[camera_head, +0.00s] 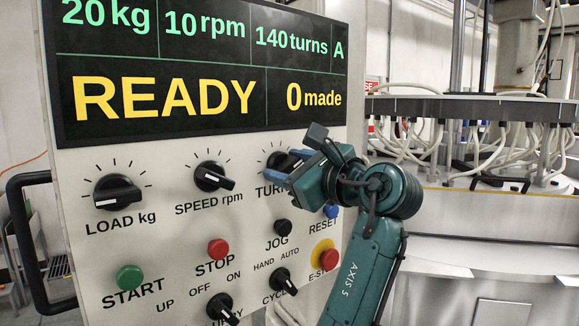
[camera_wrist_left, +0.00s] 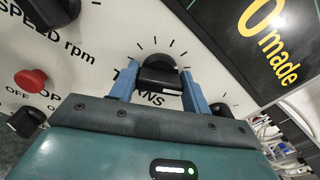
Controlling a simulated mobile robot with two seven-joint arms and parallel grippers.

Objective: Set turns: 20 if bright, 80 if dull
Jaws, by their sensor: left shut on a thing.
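The control panel (camera_head: 130,240) carries a dark display (camera_head: 200,60) reading 20 kg, 10 rpm, 140 turns, A, READY and 0 made. The black TURNS knob (camera_head: 275,160) is at the right end of the knob row, partly hidden by my left gripper (camera_head: 288,167). In the left wrist view the blue fingers of the left gripper (camera_wrist_left: 158,80) are shut on the TURNS knob (camera_wrist_left: 160,72), one on each side. Its label is partly covered. No bright or dull piece can be made out. My right gripper is not in view.
The LOAD knob (camera_head: 117,192) and SPEED knob (camera_head: 213,177) are to the left. Below are the green START button (camera_head: 130,278), red STOP button (camera_head: 218,249), black JOG button (camera_head: 282,227) and red E-STOP (camera_head: 325,256). A machine with pale hoses (camera_head: 470,150) stands behind at right.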

